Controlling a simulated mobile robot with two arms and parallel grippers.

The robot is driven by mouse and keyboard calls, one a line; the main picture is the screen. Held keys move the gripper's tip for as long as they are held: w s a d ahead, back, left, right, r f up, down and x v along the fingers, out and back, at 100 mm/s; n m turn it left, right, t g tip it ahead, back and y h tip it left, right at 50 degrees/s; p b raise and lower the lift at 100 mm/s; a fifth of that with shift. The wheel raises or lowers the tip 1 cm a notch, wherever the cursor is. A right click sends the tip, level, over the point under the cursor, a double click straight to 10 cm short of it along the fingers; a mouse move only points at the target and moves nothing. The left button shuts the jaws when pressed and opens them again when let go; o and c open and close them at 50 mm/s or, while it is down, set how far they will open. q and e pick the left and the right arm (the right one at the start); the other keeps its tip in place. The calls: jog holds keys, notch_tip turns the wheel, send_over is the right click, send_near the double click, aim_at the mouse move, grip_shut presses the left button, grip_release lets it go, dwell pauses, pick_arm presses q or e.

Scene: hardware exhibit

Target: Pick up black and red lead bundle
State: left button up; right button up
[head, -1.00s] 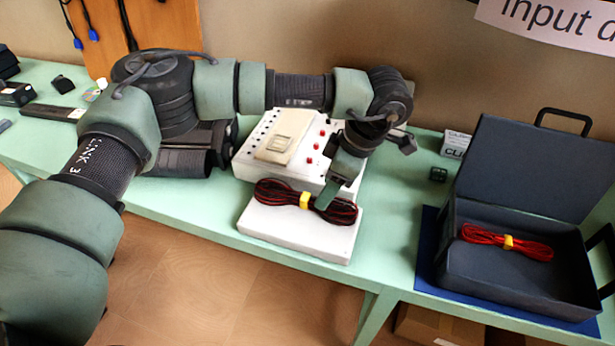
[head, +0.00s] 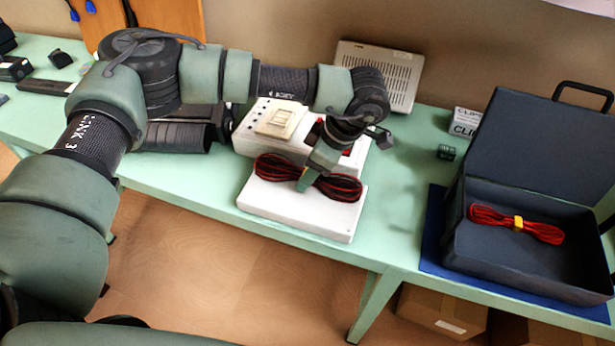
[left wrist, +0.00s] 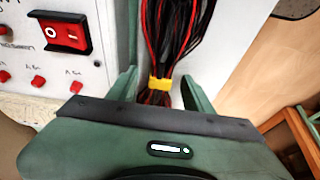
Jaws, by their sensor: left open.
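The black and red lead bundle (head: 335,187), bound by a yellow tie, lies on a white slab (head: 300,214) on the table. In the left wrist view the bundle (left wrist: 172,40) and its yellow tie lie between my fingers. My left gripper (head: 304,180) is over the middle of the bundle and hides the tie in the head view. In the left wrist view my gripper (left wrist: 160,80) is open, with one finger on each side of the bundle. I cannot tell whether either finger touches it. My right gripper is not in view.
A white box with red switches (head: 270,125) stands right behind the slab. An open dark case (head: 470,255) on a blue mat, at the right, holds a red lead bundle (head: 515,223). The green table (head: 400,180) is clear between slab and case.

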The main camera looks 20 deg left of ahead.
pick_arm(q)
grip_shut()
jog(key=shift+r, duration=0.2)
